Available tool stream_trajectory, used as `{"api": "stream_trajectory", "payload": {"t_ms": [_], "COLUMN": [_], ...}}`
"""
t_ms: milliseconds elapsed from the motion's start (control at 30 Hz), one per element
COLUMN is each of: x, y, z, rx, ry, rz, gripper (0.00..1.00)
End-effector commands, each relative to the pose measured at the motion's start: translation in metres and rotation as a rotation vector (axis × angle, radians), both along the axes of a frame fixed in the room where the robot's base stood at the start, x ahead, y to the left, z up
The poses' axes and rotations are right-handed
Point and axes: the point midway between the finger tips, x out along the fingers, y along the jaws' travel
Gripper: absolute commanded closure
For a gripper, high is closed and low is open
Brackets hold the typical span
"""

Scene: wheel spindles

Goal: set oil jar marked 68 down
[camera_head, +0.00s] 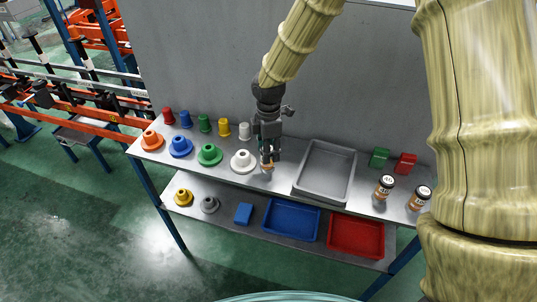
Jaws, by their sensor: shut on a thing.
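My gripper (268,158) points down over the upper shelf (225,182), near its middle. It is shut on a small jar (267,166) with an orange-brown body, mostly hidden by the fingers. The jar's marking cannot be read here. The jar is close to the shelf surface, between the white flanged spindle and the grey tray. I cannot tell whether it touches the shelf. Two similar jars with dark lids and white tops, a left jar (384,187) and a right jar (419,198), stand at the shelf's right.
A white flanged spindle (243,161) stands just left of my gripper, with green, blue and orange ones further left. A grey tray (325,172) lies to the right. Green (379,157) and red (405,163) boxes stand behind the jars. Blue (291,219) and red (356,237) trays lie below.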

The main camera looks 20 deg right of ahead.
Motion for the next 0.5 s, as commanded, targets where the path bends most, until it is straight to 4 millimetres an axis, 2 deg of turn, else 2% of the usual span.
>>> {"api": "stream_trajectory", "payload": {"t_ms": [233,500], "x": [0.0,0.0], "y": [0.0,0.0], "z": [-0.025,-0.027], "rx": [-0.001,0.0], "ry": [0.001,0.0], "rz": [0.0,0.0], "gripper": [0.85,0.85]}}
